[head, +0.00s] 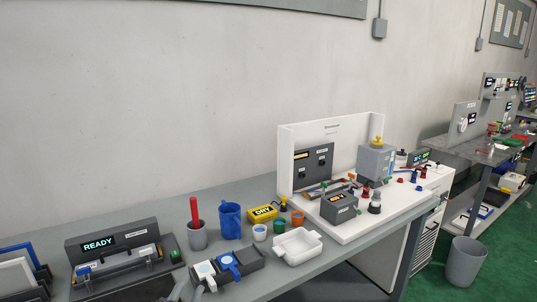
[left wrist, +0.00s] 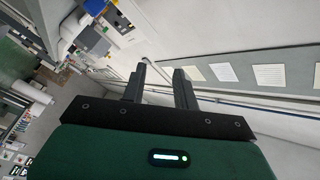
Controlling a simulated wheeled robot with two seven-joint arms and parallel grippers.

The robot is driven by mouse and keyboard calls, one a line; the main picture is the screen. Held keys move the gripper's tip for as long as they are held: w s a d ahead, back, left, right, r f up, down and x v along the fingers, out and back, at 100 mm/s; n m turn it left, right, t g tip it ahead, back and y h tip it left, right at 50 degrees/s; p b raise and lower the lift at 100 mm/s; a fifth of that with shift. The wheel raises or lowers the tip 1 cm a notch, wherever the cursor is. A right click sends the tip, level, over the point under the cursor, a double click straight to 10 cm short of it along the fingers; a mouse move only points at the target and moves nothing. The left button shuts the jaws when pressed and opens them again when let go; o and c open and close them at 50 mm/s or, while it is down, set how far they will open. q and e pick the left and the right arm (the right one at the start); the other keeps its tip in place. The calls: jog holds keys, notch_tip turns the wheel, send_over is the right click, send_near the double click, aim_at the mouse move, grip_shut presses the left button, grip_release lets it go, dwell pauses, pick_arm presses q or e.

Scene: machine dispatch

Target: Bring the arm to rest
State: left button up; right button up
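My left gripper (left wrist: 160,72) shows in the left wrist view. Its two dark fingers stand apart with a clear gap, and nothing is held between them. Behind the fingers are only the pale wall and a rail, well away from them. I cannot make out either gripper in the head view, and my right gripper shows in neither view.
The grey bench (head: 135,213) carries a READY device (head: 98,245), a grey cup (head: 197,236) with a red rod, a blue jug (head: 230,221), a yellow DRY box (head: 262,212) and a white tray (head: 297,246). A white workstation (head: 330,136) stands right. A bin (head: 465,262) is on the floor.

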pick_arm(q)
jog(key=s+a+f+n+g+y, duration=0.45)
jog(key=s+f+n+g, duration=0.35)
jog(key=f, duration=0.5)
jog(key=s+a+f+n+g, duration=0.1)
jog(key=s+f+g, duration=0.35)
jog(key=s, duration=0.55)
jog(key=s+f+n+g, duration=0.1)
jog(key=s+f+g, duration=0.3)
jog(key=s, duration=0.5)
jog(key=s+d+f+x, duration=0.1)
jog(key=s+x, duration=0.2)
jog(key=x, duration=1.3)
jog(key=s+d+f+x, duration=0.1)
jog(key=s+x, duration=0.3)
jog(key=x, duration=1.1)
jog(key=s+a+f, duration=0.2)
jog(key=s+f, duration=0.7)
jog(key=s, duration=0.1)
jog(key=s+a+f+g, duration=0.1)
jog(key=s+f, duration=0.8)
jog(key=f, duration=0.1)
jog(key=shift+s+a+f+m+h, duration=0.25)
jog(key=shift+s+a+m+h, duration=0.05)
jog(key=shift+s+a+h, duration=0.05)
